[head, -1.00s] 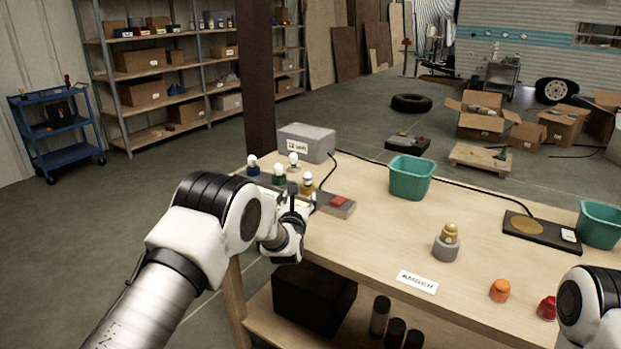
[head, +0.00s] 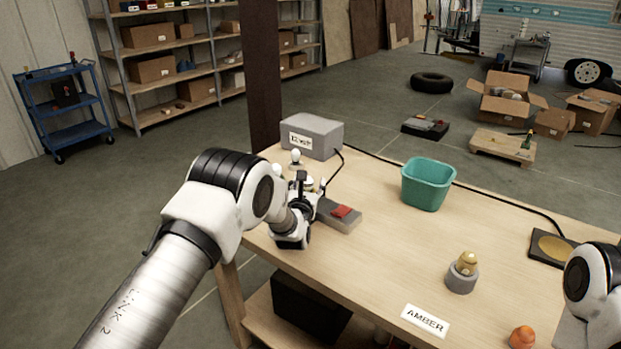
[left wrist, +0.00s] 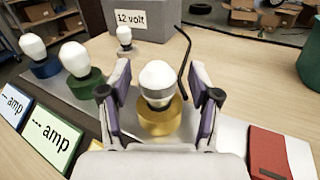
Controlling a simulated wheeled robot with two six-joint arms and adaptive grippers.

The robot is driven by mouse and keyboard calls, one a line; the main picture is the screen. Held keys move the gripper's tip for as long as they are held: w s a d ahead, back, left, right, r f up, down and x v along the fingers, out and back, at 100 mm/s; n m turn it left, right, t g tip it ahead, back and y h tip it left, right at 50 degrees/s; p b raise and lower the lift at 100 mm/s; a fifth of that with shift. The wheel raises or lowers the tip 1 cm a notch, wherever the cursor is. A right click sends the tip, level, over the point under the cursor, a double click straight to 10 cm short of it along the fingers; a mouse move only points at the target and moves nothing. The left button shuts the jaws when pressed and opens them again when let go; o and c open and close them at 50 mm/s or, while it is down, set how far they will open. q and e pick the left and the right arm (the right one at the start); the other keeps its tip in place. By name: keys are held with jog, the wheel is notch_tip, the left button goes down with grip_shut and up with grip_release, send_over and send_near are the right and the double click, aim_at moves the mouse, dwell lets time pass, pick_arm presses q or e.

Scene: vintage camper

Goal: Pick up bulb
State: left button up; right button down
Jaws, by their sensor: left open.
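In the left wrist view a white bulb (left wrist: 157,80) with a grey band stands upright in a yellow base (left wrist: 158,118). My left gripper (left wrist: 160,95) is open, with one finger on each side of this bulb; I cannot tell whether they touch it. Other white bulbs stand in a green base (left wrist: 86,84) and a blue base (left wrist: 45,68) to the left. A smaller bulb (left wrist: 124,36) stands behind, by the 12 volt box (left wrist: 145,20). In the head view my left gripper hides most of the bulb row. My right gripper is out of frame; only part of that arm shows.
A grey block with a red top (head: 341,212) lies right of my left gripper. A teal bin (head: 427,185), a gold bulb in a grey holder (head: 463,272) and an AMBER card (head: 425,320) are on the table (head: 385,245). A post (head: 263,80) rises behind. The table's middle is fairly clear.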

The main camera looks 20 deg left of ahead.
pick_arm(q)
jog(key=shift+s+a, duration=0.1)
jog(key=shift+s, duration=0.1)
jog(key=shift+s+r, duration=0.1)
jog(key=c, duration=1.1)
notch_tip(320, 180, up, 10)
jog(key=shift+f+b, duration=0.1)
jog(key=shift+b, duration=0.6)
